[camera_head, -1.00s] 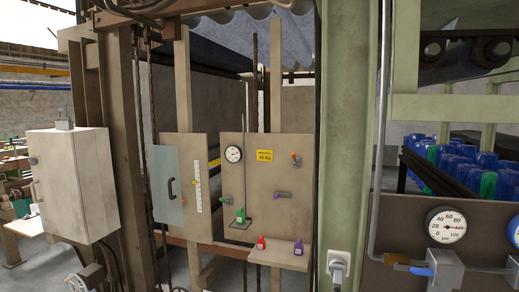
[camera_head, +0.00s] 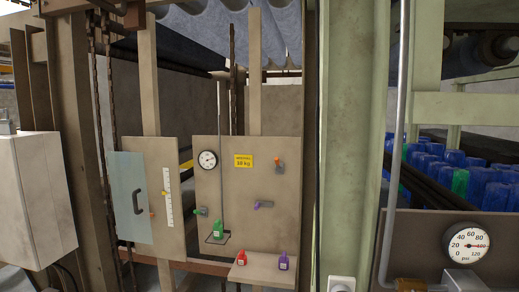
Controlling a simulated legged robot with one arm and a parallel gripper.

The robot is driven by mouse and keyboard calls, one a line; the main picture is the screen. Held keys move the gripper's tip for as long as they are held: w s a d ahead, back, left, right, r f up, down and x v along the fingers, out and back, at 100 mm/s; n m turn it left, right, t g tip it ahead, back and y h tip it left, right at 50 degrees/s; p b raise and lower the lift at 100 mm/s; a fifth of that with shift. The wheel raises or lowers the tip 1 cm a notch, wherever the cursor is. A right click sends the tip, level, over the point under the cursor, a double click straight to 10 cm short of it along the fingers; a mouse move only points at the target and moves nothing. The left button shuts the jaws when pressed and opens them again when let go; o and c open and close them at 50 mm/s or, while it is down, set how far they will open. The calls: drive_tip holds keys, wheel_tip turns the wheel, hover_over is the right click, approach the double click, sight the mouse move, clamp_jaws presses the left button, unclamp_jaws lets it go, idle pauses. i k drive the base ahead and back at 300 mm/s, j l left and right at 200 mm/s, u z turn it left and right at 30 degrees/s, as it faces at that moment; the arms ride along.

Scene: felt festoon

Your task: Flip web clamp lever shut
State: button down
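A beige panel (camera_head: 232,185) stands ahead, left of a green column. My gripper is not in view.
A small shelf (camera_head: 262,270) below the panel holds a red item (camera_head: 241,258) and a purple item (camera_head: 283,262). A green item (camera_head: 218,230) sits on a small plate. A green column (camera_head: 350,150) rises right of the panel. A grey cabinet (camera_head: 30,200) stands left.

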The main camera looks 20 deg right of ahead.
sight(277, 161)
drive_tip(key=i, duration=2)
drive_tip(key=i+z, duration=0.15)
drive_tip(key=i, duration=0.15)
drive_tip(key=z, duration=0.4)
